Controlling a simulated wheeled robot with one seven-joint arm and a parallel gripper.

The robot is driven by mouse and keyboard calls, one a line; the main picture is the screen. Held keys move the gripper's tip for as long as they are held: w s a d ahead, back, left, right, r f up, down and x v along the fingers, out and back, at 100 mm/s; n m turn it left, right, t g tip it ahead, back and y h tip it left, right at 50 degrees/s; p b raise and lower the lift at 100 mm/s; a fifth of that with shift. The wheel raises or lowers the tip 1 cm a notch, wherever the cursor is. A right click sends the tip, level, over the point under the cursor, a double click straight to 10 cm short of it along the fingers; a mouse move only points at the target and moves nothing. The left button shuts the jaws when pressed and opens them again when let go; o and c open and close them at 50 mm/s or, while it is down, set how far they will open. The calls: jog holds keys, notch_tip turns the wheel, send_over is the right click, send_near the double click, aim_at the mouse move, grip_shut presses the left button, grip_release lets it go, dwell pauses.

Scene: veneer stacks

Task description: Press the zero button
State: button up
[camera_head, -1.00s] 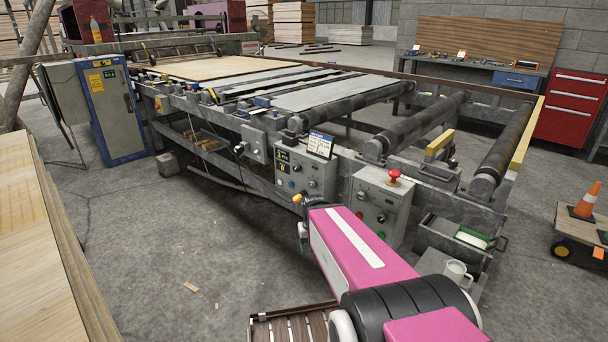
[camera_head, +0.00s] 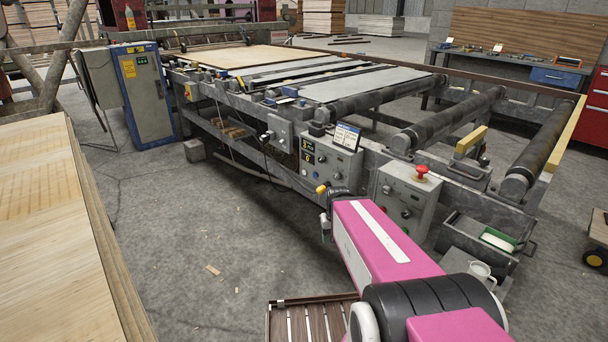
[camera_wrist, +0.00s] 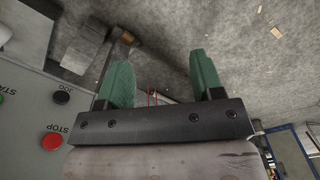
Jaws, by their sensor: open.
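A grey control box (camera_head: 329,168) with a small yellow-lit display and several knobs or buttons stands on the machine's near side. A second grey box (camera_head: 404,200) with a red mushroom button (camera_head: 421,172) is to its right. No zero label is readable in either view. My gripper (camera_wrist: 162,78) is open and empty, its two green fingers apart over the concrete floor. In the head view my pink arm largely hides it. In the wrist view a grey panel (camera_wrist: 28,125) lies left of the fingers, with a red STOP button (camera_wrist: 52,141) and a black JOG button (camera_wrist: 61,97), lettering upside down.
The machine's rollers (camera_head: 455,120) stretch behind the boxes. A veneer stack (camera_head: 45,230) fills the left side. A blue-and-grey cabinet (camera_head: 147,95) stands at the upper left. The floor (camera_head: 220,235) between is mostly clear.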

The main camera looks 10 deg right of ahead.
grip_shut()
dwell(1.6)
